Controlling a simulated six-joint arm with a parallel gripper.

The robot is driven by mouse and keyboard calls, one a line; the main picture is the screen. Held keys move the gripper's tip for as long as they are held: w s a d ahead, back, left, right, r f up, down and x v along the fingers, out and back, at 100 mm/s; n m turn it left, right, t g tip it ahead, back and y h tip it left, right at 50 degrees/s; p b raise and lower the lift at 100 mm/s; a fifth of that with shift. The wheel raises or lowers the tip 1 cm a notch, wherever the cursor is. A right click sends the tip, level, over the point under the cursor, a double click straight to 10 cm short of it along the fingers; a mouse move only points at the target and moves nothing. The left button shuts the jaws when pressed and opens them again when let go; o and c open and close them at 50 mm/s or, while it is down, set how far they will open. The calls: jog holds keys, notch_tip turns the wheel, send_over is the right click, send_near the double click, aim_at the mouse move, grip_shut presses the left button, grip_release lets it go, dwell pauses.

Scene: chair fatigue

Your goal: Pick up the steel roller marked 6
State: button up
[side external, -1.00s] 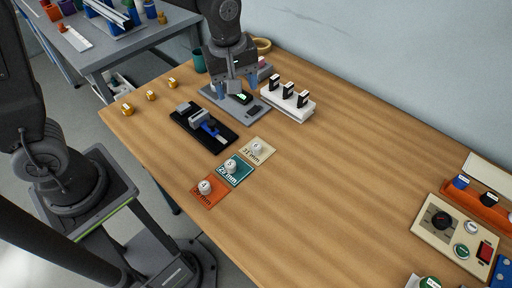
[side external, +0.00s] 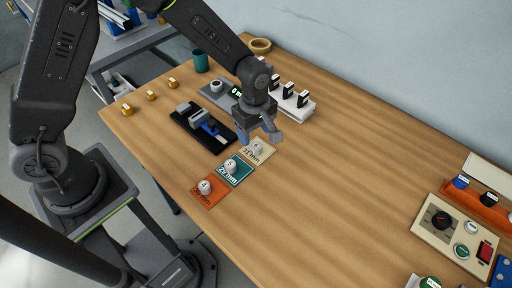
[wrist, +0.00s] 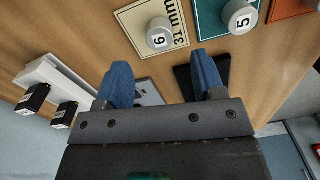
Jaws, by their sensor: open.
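The steel roller marked 6 (wrist: 160,34) stands on the cream card reading 31 mm (wrist: 183,42); in the side view the roller (side external: 257,148) shows just beside my fingers. My gripper (side external: 260,140) is open and empty, above and slightly behind the cream card. In the wrist view my two blue fingers (wrist: 162,82) are apart, and the roller is ahead of them, not between them. The roller marked 5 (side external: 230,165) stands on the teal card (side external: 240,174). Another roller (side external: 204,187) stands on the orange card (side external: 212,196).
A black fixture with a blue slide (side external: 205,127) lies left of my gripper. A grey scale (side external: 217,91) and a white block with black-capped items (side external: 301,107) stand behind. A control box (side external: 455,233) is far right. The middle of the table is clear.

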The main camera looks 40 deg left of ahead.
aim_at(256, 145)
jog(key=f, duration=0.5)
jog(key=shift+s+d, duration=0.1)
jog(key=shift+d, duration=0.2)
jog(key=c, duration=1.1)
